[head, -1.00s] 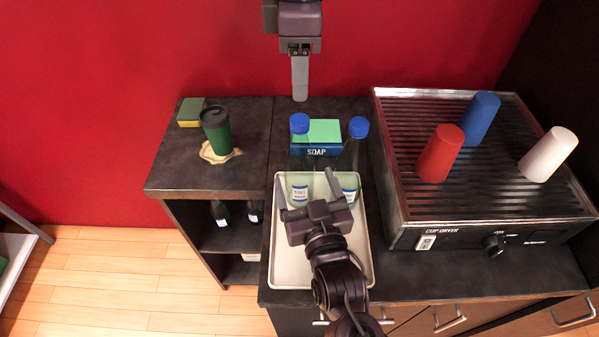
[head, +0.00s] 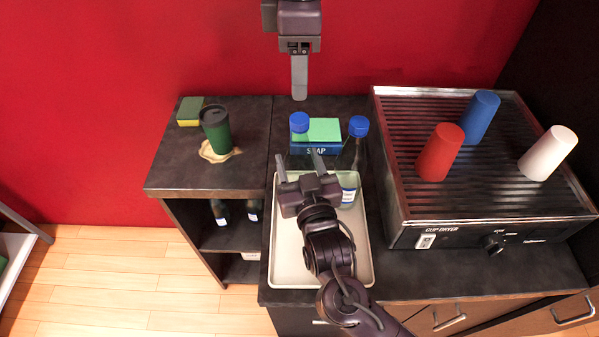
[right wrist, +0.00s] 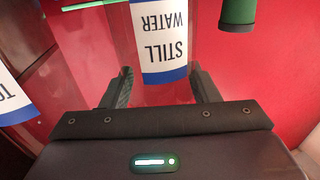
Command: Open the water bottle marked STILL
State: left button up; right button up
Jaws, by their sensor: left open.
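The STILL water bottle (right wrist: 160,40) has a white and blue label, which appears upside down in the right wrist view. In the head view its blue cap (head: 299,122) is on, and my right gripper hides its lower body. My right gripper (head: 300,161), on the arm from the bottom, is open, with its fingers on either side of this bottle; I cannot tell if they touch it. My left gripper (head: 300,90) hangs at the top, empty and clear of the bottles, seen edge-on. A second blue-capped bottle (head: 348,190) stands to the right, its label partly read as "TO" (right wrist: 15,98).
Both bottles are at the back of a pale tray (head: 286,268). A blue-green SOAP box (head: 324,130) is behind them. The cup dryer (head: 410,205) with red, blue and white cups is right. A green cup (head: 215,130) in a spill and a sponge (head: 190,112) are left.

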aim_at(299, 118)
grip_shut()
pick_arm(q)
jog(key=m, duration=0.4)
jog(key=shift+m, duration=0.3)
jog(key=m, duration=0.3)
jog(key=shift+f+m, duration=0.2)
jog(key=shift+m, duration=0.5)
notch_tip(299, 118, down, 8)
jog(key=shift+r, duration=0.15)
jog(key=c, duration=1)
jog(key=shift+c, duration=0.2)
